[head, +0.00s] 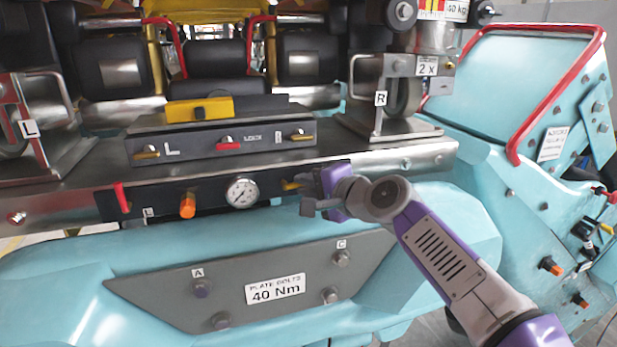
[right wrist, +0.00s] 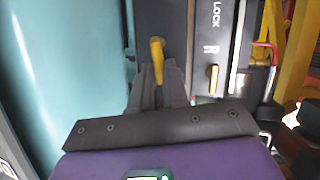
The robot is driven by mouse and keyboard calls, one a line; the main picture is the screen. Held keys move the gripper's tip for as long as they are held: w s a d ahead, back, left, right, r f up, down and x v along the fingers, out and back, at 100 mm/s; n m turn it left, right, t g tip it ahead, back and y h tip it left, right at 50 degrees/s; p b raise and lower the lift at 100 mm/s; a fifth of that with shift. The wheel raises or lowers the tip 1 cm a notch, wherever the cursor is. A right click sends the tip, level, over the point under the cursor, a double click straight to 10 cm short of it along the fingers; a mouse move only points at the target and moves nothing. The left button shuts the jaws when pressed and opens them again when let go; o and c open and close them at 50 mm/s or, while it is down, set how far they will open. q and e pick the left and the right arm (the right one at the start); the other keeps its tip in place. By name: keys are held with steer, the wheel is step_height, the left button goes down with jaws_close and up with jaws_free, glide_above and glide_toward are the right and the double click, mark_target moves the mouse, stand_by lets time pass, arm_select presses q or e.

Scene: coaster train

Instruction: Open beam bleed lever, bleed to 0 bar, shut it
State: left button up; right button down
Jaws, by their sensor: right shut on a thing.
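The bleed lever (head: 291,186) is a small yellow handle at the right end of the black panel on the front of the beam. My right gripper (head: 310,185) comes in from the right and is shut on it. In the right wrist view the yellow lever (right wrist: 157,50) sticks out beyond the grey fingers (right wrist: 158,88), which cover its near end. The round white pressure gauge (head: 242,192) sits left of the lever; its reading is too small to tell. My left gripper is out of view.
An orange knob (head: 187,205) and a red lever (head: 121,197) are farther left on the panel. Below is a bolted plate (head: 235,265) marked 40 Nm. A red-railed turquoise seat part (head: 530,80) stands right.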

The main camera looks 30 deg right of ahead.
steer(key=r+n+h+p, duration=0.1)
steer(key=n+p, duration=0.1)
steer(key=p, duration=0.3)
steer(key=a+r+n+g+h+p, duration=0.1)
steer(key=n+h+p, duration=0.1)
steer(key=p, duration=0.3)
steer(key=shift+w+r+g, duration=0.1)
steer(key=shift+r+g, duration=0.15)
steer(key=shift+g, duration=0.05)
steer(key=shift+a+n, duration=0.1)
steer(key=shift+n, duration=0.3)
steer(key=shift+w+a+n+h+p, duration=0.1)
steer(key=shift+n+h+p, duration=0.2)
steer(key=shift+h+p, duration=0.1)
steer(key=shift+a+n+g+h+b, duration=0.3)
steer(key=shift+n+h+b, duration=0.15)
steer(key=shift+n, duration=0.15)
steer(key=a+n+h+b, duration=0.1)
steer(key=n+b, duration=0.1)
steer(key=b, duration=0.1)
steer(key=shift+w+a+h, duration=0.1)
steer(key=shift+w+h, duration=0.1)
steer(key=shift+h, duration=0.15)
steer(key=shift+w+a+r+n+g+h+b, duration=0.15)
steer(key=shift+a+n+h+b, duration=0.1)
steer(key=shift+n+h+b, duration=0.2)
steer(key=shift+s+a+r+n+g+h+b, duration=0.15)
steer(key=shift+a+n+h+b, duration=0.15)
steer(key=shift+n, duration=0.25)
steer(key=shift+w+f, duration=0.1)
